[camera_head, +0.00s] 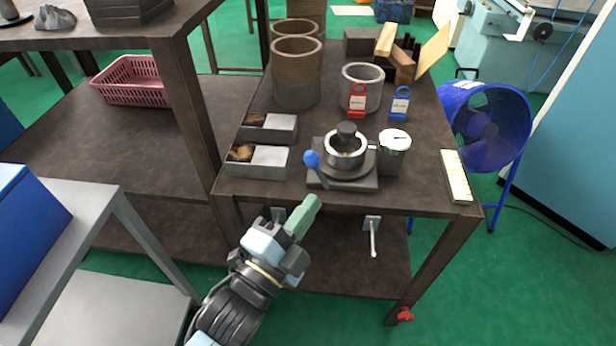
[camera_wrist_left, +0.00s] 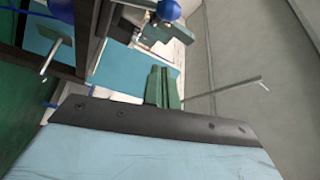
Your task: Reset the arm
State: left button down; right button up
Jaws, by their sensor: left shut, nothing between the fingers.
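My left gripper (camera_head: 304,212) is in front of the table's front edge in the head view, its green fingers shut together with nothing between them. The fingers also show in the left wrist view (camera_wrist_left: 161,88). The indexing chuck (camera_head: 345,150) stands on a grey base plate near the table's front edge, beyond and to the right of my gripper, apart from it. A lever with a blue ball knob (camera_head: 311,159) sticks out at its left front. A dark knob-like piece (camera_head: 346,133) sits on top of the chuck. My right gripper is not in view.
A metal cup (camera_head: 394,145) stands right of the chuck. Two divided trays (camera_head: 270,161) lie left of it. Red (camera_head: 357,101) and blue (camera_head: 399,104) tags stand behind. A white strip (camera_head: 456,176) lies at the right edge. A hook (camera_head: 373,237) hangs below the table's front edge.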

pick_arm(q)
jog(key=s+a+f+n+g+y, duration=0.2)
jog(key=a+f+n+g+y, duration=0.4)
jog(key=a+f+n, duration=0.4)
jog(key=s+a+f+n+g+y, duration=0.45)
jog(key=s+a+n+g, duration=0.35)
jog(key=s+a, duration=0.45)
notch_tip(320, 180, down, 20)
jog(key=a+r, duration=0.1)
jog(key=s+a+f+g, duration=0.1)
jog(key=s+a+f, duration=0.25)
jog(key=f, duration=0.35)
jog(key=s+a+f, duration=0.2)
jog(key=s+f, duration=0.2)
jog(key=f, duration=0.2)
jog(key=s+d+r+g+p, duration=0.1)
jog(key=s+d+r+p, duration=0.4)
jog(key=s+r+p, duration=0.7)
jog(key=p, duration=0.9)
jog(key=shift+d+r, duration=0.2)
jog(key=shift+r, duration=0.2)
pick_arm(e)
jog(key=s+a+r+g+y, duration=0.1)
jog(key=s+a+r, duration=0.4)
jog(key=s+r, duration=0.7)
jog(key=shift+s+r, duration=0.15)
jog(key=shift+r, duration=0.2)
